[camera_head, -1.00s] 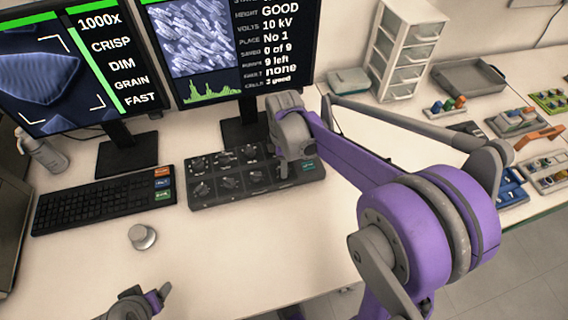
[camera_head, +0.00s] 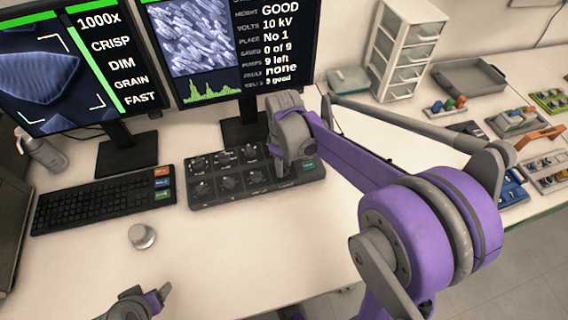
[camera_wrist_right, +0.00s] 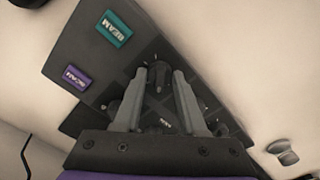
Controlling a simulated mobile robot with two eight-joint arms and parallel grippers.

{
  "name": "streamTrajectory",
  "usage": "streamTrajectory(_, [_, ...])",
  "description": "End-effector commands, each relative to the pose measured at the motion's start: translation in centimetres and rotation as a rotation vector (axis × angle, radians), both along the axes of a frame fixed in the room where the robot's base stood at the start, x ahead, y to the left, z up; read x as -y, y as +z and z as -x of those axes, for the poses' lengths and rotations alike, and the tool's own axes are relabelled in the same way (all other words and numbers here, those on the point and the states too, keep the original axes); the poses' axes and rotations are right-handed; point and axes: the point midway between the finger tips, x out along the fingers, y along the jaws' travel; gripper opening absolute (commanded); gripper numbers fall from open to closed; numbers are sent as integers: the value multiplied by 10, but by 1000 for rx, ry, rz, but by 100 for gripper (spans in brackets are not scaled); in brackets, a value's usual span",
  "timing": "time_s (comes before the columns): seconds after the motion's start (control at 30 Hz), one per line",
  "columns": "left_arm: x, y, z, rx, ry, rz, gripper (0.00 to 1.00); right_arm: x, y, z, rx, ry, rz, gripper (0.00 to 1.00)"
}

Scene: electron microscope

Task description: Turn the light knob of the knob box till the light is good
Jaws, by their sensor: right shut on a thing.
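The dark knob box (camera_head: 205,203) lies on the desk below the right monitor and has several round knobs in rows. My right gripper (camera_head: 281,172) reaches down onto its right part. In the right wrist view my right gripper (camera_wrist_right: 160,78) is shut on a knob (camera_wrist_right: 160,70) of the box; its label is too small to read. The left monitor (camera_head: 60,60) reads 1000x, CRISP, DIM, GRAIN and FAST beside a dark blue picture. My left gripper (camera_head: 150,298) is at the bottom edge, partly cut off, away from the box.
A keyboard (camera_head: 95,200) lies left of the box, with a round silver knob (camera_head: 142,236) in front. The right monitor (camera_head: 215,45) stands behind the box. A drawer unit (camera_head: 405,50) and a grey tray (camera_head: 470,76) are at the right. The front desk is mostly clear.

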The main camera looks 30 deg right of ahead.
Motion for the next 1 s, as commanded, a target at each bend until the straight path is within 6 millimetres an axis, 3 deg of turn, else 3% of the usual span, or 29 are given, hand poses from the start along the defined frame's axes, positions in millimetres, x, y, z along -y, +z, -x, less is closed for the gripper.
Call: streamTrajectory(1.0, [0,-3,0,-1,0,0,70,-3,0,0,0,-919,0,0])
